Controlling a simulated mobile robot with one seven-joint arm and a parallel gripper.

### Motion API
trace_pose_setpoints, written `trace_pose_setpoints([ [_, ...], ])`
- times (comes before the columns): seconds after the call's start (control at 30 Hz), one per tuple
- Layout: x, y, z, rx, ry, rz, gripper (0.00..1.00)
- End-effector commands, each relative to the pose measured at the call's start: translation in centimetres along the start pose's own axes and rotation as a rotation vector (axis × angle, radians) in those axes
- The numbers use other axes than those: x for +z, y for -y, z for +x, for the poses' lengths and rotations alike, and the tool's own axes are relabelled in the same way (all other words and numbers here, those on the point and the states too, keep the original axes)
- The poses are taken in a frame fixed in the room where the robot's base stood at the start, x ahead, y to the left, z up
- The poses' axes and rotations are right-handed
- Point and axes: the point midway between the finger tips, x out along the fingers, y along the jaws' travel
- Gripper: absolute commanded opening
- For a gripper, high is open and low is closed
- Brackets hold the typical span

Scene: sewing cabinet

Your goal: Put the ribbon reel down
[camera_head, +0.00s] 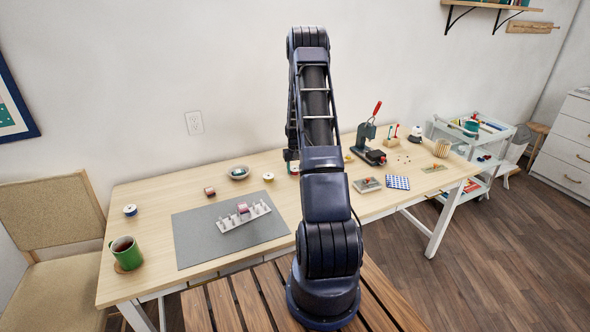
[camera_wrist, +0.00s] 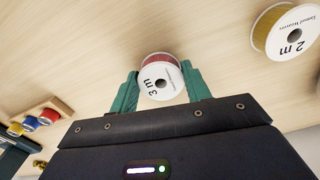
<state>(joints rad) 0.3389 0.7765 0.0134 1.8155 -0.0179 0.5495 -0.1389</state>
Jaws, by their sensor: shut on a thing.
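A ribbon reel (camera_wrist: 158,80) with a white face marked "3 m" and red ribbon is between the two green fingers of my gripper (camera_wrist: 159,69) in the wrist view. The fingers are shut on its sides. The pale wooden table (camera_wrist: 95,45) lies beyond it; I cannot tell if the reel touches it. In the head view my arm hides most of my gripper; a little red and white of the reel (camera_head: 294,169) shows beside it, over the back of the table. A second reel (camera_wrist: 288,32), marked "2 m" with gold ribbon, lies apart at the upper right.
A wooden rack with coloured thread spools (camera_wrist: 35,120) is at the left of the wrist view. In the head view, a grey mat (camera_head: 200,240) bears a white pegged rack (camera_head: 232,223). A bowl (camera_head: 239,173), loose reels, a green mug (camera_head: 126,254) and a press (camera_head: 366,145) stand around.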

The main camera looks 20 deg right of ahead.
Motion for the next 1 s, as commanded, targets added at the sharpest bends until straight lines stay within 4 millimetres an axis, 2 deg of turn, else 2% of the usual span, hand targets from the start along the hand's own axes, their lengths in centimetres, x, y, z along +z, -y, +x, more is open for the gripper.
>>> trace_pose_setpoints([
  [0.07,0.0,0.0,0.2,0.0,0.001,0.0,0.26],
  [0.1,0.0,0.0,0.2,0.0,0.0,0.0,0.53],
  [0.2,0.0,0.0,0.2,0.0,0.0,0.0,0.69],
  [0.57,0.0,0.0,-0.3,0.0,-0.001,0.0,0.69],
  [0.73,-0.1,0.0,-2.5,0.0,-0.002,0.0,0.69],
  [1.0,-0.1,0.0,-7.8,0.001,-0.004,0.0,0.69],
])
